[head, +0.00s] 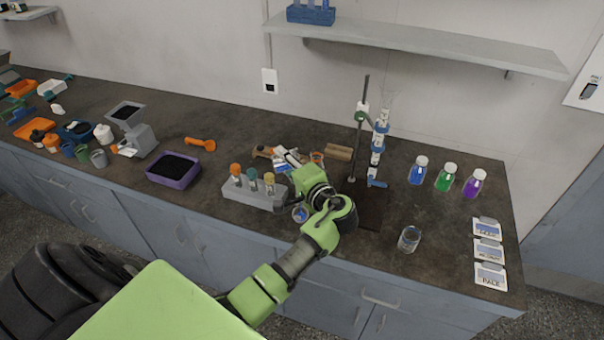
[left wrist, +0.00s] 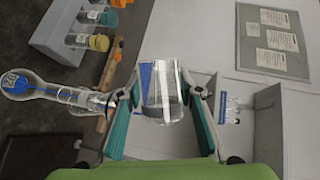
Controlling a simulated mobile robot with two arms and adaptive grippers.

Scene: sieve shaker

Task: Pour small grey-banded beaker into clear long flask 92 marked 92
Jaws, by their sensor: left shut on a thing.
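My left gripper (head: 290,166) is shut on a small clear beaker (left wrist: 162,92), which sits between its teal fingers in the left wrist view. The clear long flask marked 92 (left wrist: 18,84) has a round bulb, a blue label and a long neck. Its neck end lies by one finger in the left wrist view; I cannot tell whether they touch. In the head view its bulb (head: 300,214) shows in front of the rack, partly behind my arm. My right gripper is not in view.
A grey rack (head: 245,197) with capped vials stands beside the flask. A glass beaker (head: 409,239) stands at the front right. A stand with a blue-clamped column (head: 378,140) is behind my gripper. Blue, green and purple bottles (head: 445,177) stand farther right.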

